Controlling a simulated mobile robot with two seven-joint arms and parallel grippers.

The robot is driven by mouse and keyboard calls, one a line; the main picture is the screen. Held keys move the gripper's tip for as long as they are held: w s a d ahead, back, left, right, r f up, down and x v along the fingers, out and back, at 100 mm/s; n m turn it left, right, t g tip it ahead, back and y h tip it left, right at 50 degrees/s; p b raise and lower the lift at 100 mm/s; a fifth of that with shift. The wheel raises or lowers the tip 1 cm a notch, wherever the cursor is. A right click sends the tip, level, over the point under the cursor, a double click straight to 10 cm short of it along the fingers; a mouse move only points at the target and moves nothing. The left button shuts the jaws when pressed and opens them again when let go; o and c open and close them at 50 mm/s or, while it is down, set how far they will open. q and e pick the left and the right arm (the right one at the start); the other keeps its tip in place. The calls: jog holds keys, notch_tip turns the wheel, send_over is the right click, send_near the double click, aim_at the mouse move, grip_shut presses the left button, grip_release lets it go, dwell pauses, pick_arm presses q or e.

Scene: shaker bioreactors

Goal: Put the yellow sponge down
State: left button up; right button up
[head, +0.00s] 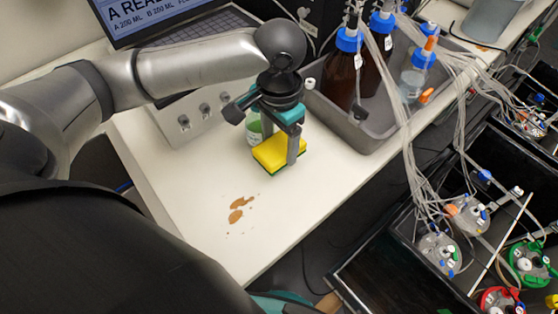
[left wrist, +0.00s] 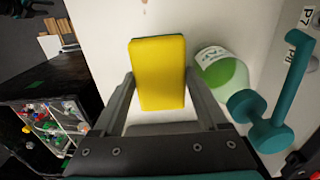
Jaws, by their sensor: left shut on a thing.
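The yellow sponge (head: 279,153) has a green underside and sits between the fingers of my left gripper (head: 277,140), at the white bench top. My left gripper is shut on it. In the left wrist view the sponge (left wrist: 158,72) shows its yellow face between the two fingers (left wrist: 165,108). I cannot tell for sure whether its underside touches the bench. My right gripper is not in view.
A bottle with green liquid (left wrist: 222,70) stands right beside the sponge. A grey tray (head: 345,125) with brown bottles (head: 340,75) is to the right. Brown stains (head: 238,210) mark the otherwise clear front bench (head: 270,220). A laptop (head: 150,15) is behind.

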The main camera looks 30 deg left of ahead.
aim_at(279, 160)
pick_arm(q)
jog(key=shift+f+b, duration=0.7)
jog(key=shift+f, duration=2.5)
jog(key=shift+f, duration=0.15)
jog(key=o, duration=1)
